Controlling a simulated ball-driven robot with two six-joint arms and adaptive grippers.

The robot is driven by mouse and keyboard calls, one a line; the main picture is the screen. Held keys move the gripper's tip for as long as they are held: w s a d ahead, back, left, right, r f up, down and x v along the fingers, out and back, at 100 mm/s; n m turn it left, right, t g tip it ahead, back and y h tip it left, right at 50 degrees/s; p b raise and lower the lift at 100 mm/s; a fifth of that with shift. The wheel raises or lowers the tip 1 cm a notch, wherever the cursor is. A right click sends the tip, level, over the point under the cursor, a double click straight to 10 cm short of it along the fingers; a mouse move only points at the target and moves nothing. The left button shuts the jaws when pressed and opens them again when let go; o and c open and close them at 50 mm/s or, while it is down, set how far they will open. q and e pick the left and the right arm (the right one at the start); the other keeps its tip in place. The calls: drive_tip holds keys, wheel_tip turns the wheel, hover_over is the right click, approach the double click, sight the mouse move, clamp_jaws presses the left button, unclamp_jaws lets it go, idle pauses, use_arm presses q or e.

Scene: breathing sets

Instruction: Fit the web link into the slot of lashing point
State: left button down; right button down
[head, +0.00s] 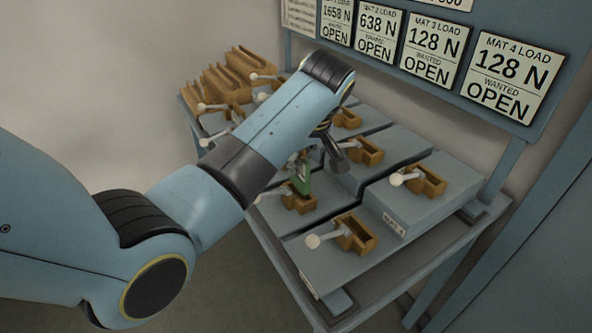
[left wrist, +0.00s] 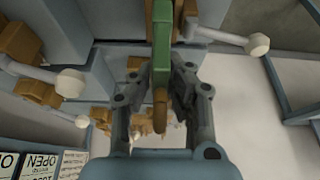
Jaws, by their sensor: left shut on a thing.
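My left gripper (head: 314,157) reaches down over the grey mats, partly hidden by its own arm. It is shut on a green web link (head: 303,172), which also shows between the fingers in the left wrist view (left wrist: 162,45). The link is just above or partly in a brown lashing point (head: 299,199) with a white ball-ended lever; I cannot tell whether it is inside the slot. Similar brown lashing points stand on the other mats, such as one at the right (head: 422,181) and one at the front (head: 355,235). My right gripper is not in view.
A blue-grey table (head: 372,286) carries the stepped mats. Ball-ended levers (head: 313,241) stick out from the lashing points. Brown slotted pieces (head: 222,82) lie at the back left. A board behind shows load signs (head: 514,77) reading OPEN.

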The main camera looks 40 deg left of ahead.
use_arm(q)
drive_tip(key=shift+f, duration=1.7)
drive_tip(key=shift+f, duration=0.1)
drive_tip(key=c, duration=1.6)
unclamp_jaws()
drive_tip(key=shift+s, duration=0.1)
drive_tip(key=v, duration=1.2)
